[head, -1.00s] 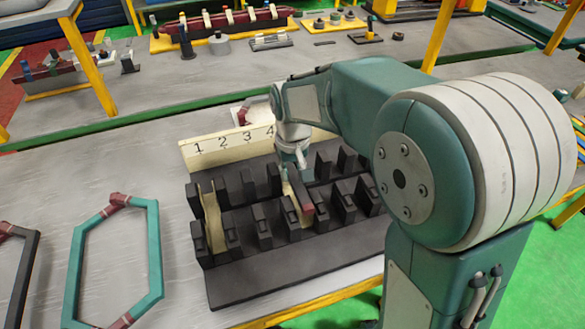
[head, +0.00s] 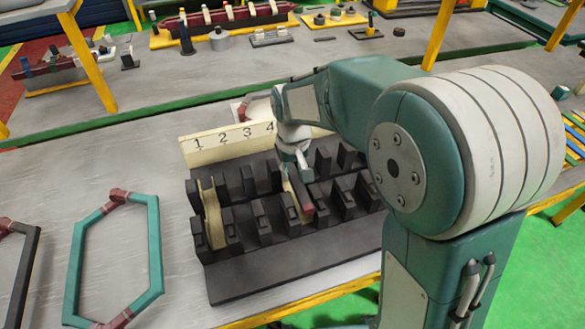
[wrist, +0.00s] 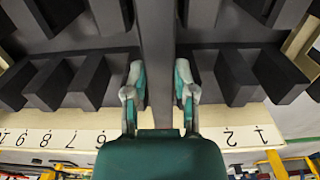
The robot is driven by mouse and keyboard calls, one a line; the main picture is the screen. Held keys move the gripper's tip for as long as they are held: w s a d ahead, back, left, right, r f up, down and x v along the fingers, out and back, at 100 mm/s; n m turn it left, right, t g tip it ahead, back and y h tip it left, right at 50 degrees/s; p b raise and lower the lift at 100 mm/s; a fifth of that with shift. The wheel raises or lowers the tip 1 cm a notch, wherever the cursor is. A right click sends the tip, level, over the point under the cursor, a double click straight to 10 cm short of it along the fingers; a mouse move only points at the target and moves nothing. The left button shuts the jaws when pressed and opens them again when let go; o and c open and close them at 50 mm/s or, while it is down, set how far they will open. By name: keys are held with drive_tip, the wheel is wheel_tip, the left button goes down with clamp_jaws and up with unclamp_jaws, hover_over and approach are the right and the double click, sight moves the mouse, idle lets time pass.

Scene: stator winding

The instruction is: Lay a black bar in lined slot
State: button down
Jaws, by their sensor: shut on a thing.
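The black slotted block (head: 285,268) stands on the bench, with two rows of dark teeth. One slot on its left has a cream liner (head: 213,212). Another cream liner (head: 294,201) shows below my gripper (head: 301,168), with a dark red end piece (head: 307,214) beside it. In the wrist view, my gripper (wrist: 160,88) has its two fingers shut on a long black bar (wrist: 156,40), which runs between the rows of teeth. The fingers hide part of the bar. I cannot tell whether it rests on the slot bottom.
A cream number board (head: 215,146) stands behind the block. A teal hexagonal coil (head: 154,250) with dark red wraps lies to the left, with a black coil (head: 27,275) beyond it. Bare bench lies between coil and block. A second bench (head: 340,65) holds several parts.

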sight(293, 173)
drive_tip(key=shift+f, duration=2.9)
drive_tip(key=shift+c, duration=1.8)
unclamp_jaws()
drive_tip(key=shift+r, duration=0.85)
drive_tip(key=shift+r, duration=3.65)
drive_tip(key=shift+r, duration=0.1)
wheel_tip(293, 173, up, 12)
